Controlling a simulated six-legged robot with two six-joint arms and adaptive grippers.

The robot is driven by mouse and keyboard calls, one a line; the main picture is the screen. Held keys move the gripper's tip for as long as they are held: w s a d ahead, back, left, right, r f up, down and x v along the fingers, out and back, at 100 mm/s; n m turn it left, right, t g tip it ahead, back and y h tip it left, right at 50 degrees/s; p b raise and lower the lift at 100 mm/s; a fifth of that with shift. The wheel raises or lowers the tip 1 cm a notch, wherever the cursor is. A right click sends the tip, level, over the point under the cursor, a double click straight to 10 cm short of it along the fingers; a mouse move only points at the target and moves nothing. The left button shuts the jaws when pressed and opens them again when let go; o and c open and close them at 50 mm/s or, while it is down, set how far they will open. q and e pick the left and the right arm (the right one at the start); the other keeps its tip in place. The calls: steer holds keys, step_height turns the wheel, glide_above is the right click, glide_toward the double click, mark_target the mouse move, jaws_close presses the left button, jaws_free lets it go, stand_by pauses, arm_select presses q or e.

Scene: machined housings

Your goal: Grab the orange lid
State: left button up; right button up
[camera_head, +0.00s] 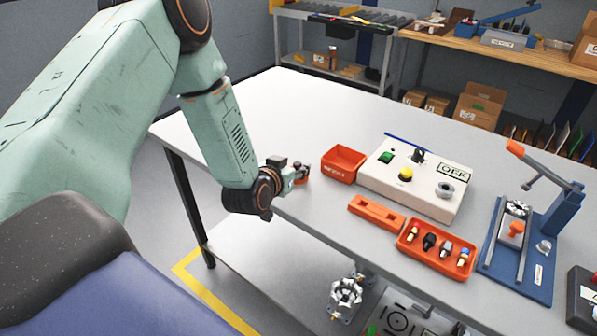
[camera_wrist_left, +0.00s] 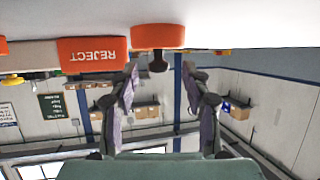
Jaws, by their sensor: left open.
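The orange lid (camera_head: 303,181) lies on the table near its left end, partly hidden by my left gripper (camera_head: 299,170). In the left wrist view, which is upside down, the lid (camera_wrist_left: 158,37) shows as an orange disc with a dark knob (camera_wrist_left: 158,62) on it. My left gripper (camera_wrist_left: 163,75) is open there, its two fingers on either side of the knob's line. The knob lies just beyond the fingertips, and no grip on it shows. My right gripper is not in view.
The orange reject bin (camera_head: 343,165) stands close right of the lid; it also shows in the left wrist view (camera_wrist_left: 92,52). A white control box (camera_head: 412,180), orange block (camera_head: 377,214), orange tray (camera_head: 437,249) and blue clamp fixture (camera_head: 519,242) lie farther right. The table's back left is clear.

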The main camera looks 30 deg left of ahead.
arm_select(q)
steer(key=shift+x, duration=1.3)
jaws_close()
